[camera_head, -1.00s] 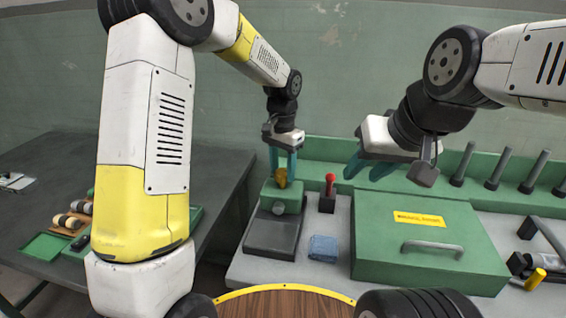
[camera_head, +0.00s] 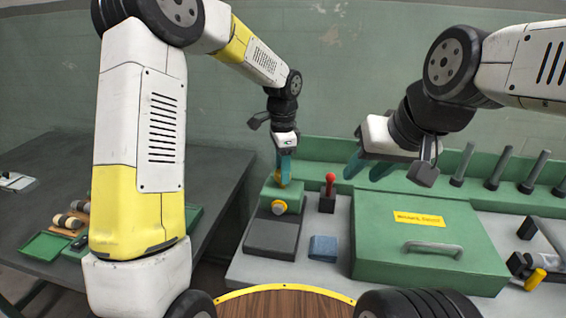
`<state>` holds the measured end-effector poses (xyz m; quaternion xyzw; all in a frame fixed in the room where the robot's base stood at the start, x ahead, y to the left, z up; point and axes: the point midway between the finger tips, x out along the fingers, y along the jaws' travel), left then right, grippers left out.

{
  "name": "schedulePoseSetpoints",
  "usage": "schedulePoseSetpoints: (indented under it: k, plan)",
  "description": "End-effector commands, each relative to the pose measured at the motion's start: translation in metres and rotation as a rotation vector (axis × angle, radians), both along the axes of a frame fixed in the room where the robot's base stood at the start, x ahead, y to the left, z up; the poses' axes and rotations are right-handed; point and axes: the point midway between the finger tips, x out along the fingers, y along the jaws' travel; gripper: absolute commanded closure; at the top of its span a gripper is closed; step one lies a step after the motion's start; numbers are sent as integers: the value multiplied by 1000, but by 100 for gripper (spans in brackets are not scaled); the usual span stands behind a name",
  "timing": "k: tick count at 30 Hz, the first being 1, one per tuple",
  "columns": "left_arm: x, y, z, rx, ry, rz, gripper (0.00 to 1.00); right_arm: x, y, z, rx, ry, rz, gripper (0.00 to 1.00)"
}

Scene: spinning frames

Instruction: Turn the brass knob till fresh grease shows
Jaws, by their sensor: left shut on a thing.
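The brass knob (camera_head: 283,182) stands on top of a green block (camera_head: 295,203) on a dark base. My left gripper (camera_head: 284,173) points down from above and is shut on the knob, its teal fingers hiding much of it. On the block's front face is a round grey end with a yellow patch (camera_head: 279,207), which looks like grease. My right gripper (camera_head: 368,170) hangs over the back of the green lidded box, its teal fingers apart with nothing between them.
A red-topped lever (camera_head: 330,182) stands just right of the block. A blue cloth (camera_head: 323,248) lies in front of it. The green box (camera_head: 410,262) with a handle fills the right. Grey pegs (camera_head: 464,165) line the back. A dark table (camera_head: 60,155) is at left.

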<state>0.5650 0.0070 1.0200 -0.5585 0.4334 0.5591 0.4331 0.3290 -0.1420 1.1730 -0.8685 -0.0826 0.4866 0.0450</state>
Motion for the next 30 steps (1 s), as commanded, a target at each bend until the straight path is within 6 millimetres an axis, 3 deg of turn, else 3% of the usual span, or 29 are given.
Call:
schedulePoseSetpoints:
  k: [14,15,18,30]
  plan:
    - [1,0,1,-1,-4,-13,98,0,0,0,0,0,0,64]
    - [1,0,1,-1,-4,-12,51,0,0,0,0,0,0,64]
    - [1,0,1,0,-3,-12,35,0,0,0,0,0,0,64]
    - [1,0,9,-2,-5,-11,35,0,0,0,0,0,0,64]
